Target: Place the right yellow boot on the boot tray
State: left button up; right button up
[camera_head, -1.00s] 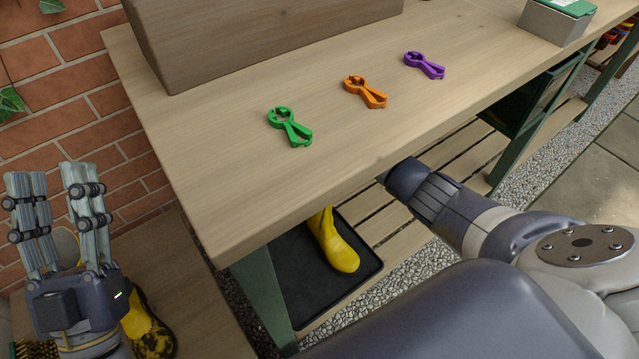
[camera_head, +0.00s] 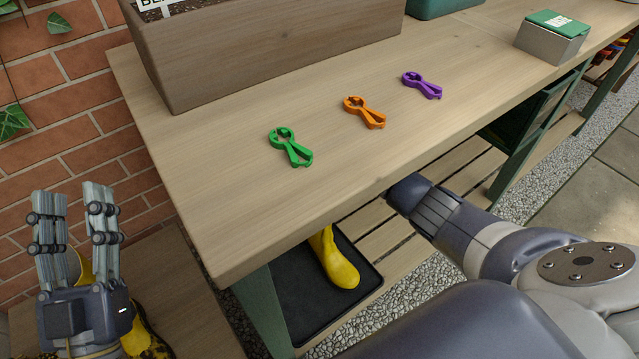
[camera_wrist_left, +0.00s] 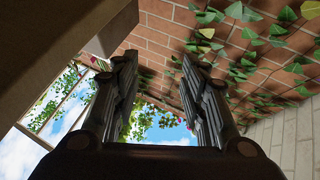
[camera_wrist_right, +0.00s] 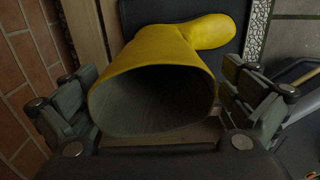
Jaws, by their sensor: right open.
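A yellow boot (camera_head: 340,268) shows its toe and part of its shaft on the black boot tray (camera_head: 285,305) below the table; the tabletop hides the rest. In the right wrist view the boot (camera_wrist_right: 155,62) has its wide shaft mouth toward me and its toe over the dark tray. My right gripper (camera_wrist_right: 158,80) is open, with its fingers on both sides of the shaft. The tabletop hides it in the head view. My left gripper (camera_head: 75,205) is open and empty at the far left. Another yellow boot (camera_head: 148,335) with dark dirt is partly hidden behind it.
The wooden table (camera_head: 235,190) overhangs the tray and bears green (camera_head: 290,148), orange (camera_head: 365,112) and purple (camera_head: 422,86) clips. A planter (camera_head: 270,50) stands at its back. A green table leg (camera_head: 262,310) is left of the tray. A brick wall (camera_head: 85,130) bounds the left.

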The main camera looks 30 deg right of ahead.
notch_tip(320, 180, up, 6)
jog(key=p, duration=0.2)
jog(key=s+a+m+t+y, duration=0.2)
jog(key=a+m+t, duration=0.15)
jog(key=a, duration=0.55)
jog(key=s+a+m+t+y, duration=0.2)
jog(key=a+m+t, duration=0.15)
jog(key=a, duration=0.55)
pick_arm(q)
notch_tip(320, 180, down, 12)
jog(key=w+a+g+y, duration=0.1)
jog(key=w+g+y, duration=0.1)
jog(key=g, duration=0.4)
jog(key=shift+w+r+g, duration=0.15)
jog(key=shift+r+g, duration=0.1)
jog(key=shift+g, duration=0.05)
pick_arm(e)
jog(key=s+d+r+m+t, duration=0.2)
jog(key=s+r+m+t, duration=0.2)
jog(key=r, duration=0.6)
jog(key=s+d+r+m+t, duration=0.2)
jog(key=s+r+m+t, duration=0.2)
jog(key=r, duration=0.6)
jog(key=shift+s+r+m+t, duration=0.3)
jog(key=shift+r+m+t, duration=0.1)
jog(key=shift+m+t, duration=0.55)
pick_arm(q)
jog(key=shift+w, duration=0.1)
pick_arm(e)
jog(key=shift+a, duration=0.1)
